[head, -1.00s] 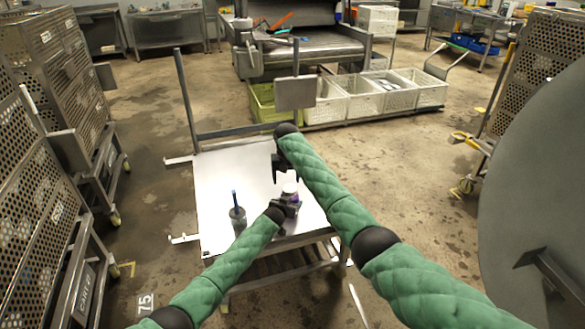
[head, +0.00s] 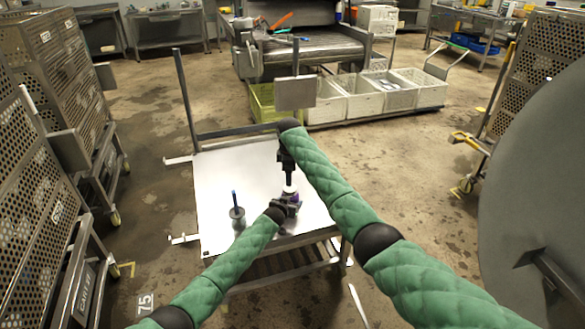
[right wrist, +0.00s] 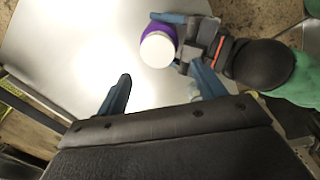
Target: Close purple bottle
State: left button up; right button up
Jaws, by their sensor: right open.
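The purple bottle (head: 297,197) stands near the front right of the metal table (head: 225,175). It also shows in the right wrist view (right wrist: 171,33), with a round white top (right wrist: 157,50); I cannot tell if that top is fully seated. My left gripper (head: 289,205) is closed around the bottle's side, and its fingers also show beside the bottle in the right wrist view (right wrist: 178,42).
The back and left of the tabletop are clear. A small upright panel (head: 295,93) rises behind the table. Perforated carts (head: 40,190) stand to the left.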

aim_at(293, 188)
jog(key=n, duration=0.4)
jog(key=shift+d+r, duration=0.15)
jog(key=shift+r, duration=0.15)
jog(key=n, duration=0.5)
jog(key=shift+d+r, duration=0.2)
jog(key=shift+r, duration=0.1)
jog(key=n, duration=0.5)
jog(key=r+n, duration=0.1)
jog(key=n, duration=0.2)
jog(key=shift+w+d+n, duration=0.1)
jog(key=shift+d+n, duration=0.15)
jog(key=shift+n, duration=0.05)
jog(key=shift+w+f, duration=0.15)
jog(key=shift+f, duration=1.85)
jog(key=shift+w+f, duration=0.15)
jog(key=shift+f, duration=1.85)
jog(key=shift+d, duration=0.15)
grip_shut()
